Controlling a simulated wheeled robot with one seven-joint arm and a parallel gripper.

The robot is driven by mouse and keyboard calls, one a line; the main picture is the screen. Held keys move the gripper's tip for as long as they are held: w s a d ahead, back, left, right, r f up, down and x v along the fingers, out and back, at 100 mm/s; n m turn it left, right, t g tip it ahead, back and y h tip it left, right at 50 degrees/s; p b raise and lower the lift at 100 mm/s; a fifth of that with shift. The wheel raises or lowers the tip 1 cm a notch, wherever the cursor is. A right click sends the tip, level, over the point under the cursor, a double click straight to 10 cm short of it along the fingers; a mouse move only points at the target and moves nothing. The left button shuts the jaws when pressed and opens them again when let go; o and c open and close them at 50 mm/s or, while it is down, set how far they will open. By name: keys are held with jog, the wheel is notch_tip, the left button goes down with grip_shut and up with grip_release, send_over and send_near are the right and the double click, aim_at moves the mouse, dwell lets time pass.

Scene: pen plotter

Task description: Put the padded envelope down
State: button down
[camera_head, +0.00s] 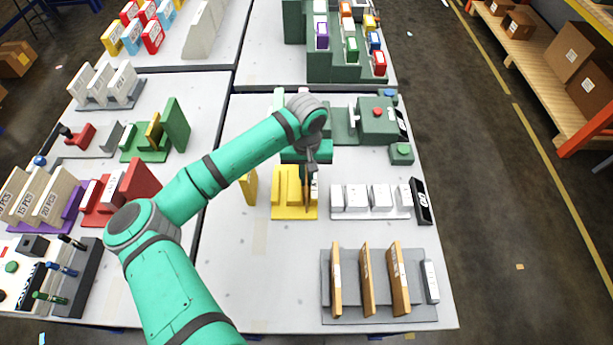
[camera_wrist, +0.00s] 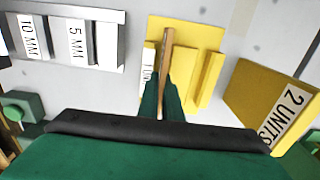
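My gripper (camera_head: 312,165) points down over the yellow slotted stand (camera_head: 280,208) near the middle of the front table. It is shut on a thin brown padded envelope (camera_head: 308,197), held upright on edge. In the wrist view the envelope (camera_wrist: 168,45) runs between the two dark green fingers (camera_wrist: 161,95). It lies over the stand (camera_wrist: 205,32), between a white-labelled upright on its left and yellow blocks on its right. Whether its lower edge touches the stand's base cannot be told.
A grey rack (camera_head: 365,317) with three brown envelopes stands at the front right. White blocks on a tray (camera_head: 370,213) sit right of the yellow stand. A yellow "2 UNITS" block (camera_wrist: 265,100) stands to its left. A green device (camera_head: 375,120) is behind.

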jog(key=shift+f, duration=0.1)
jog(key=c, duration=1.9)
grip_release()
jog(key=shift+c, duration=0.2)
notch_tip(320, 180, up, 12)
jog(key=shift+r, duration=0.15)
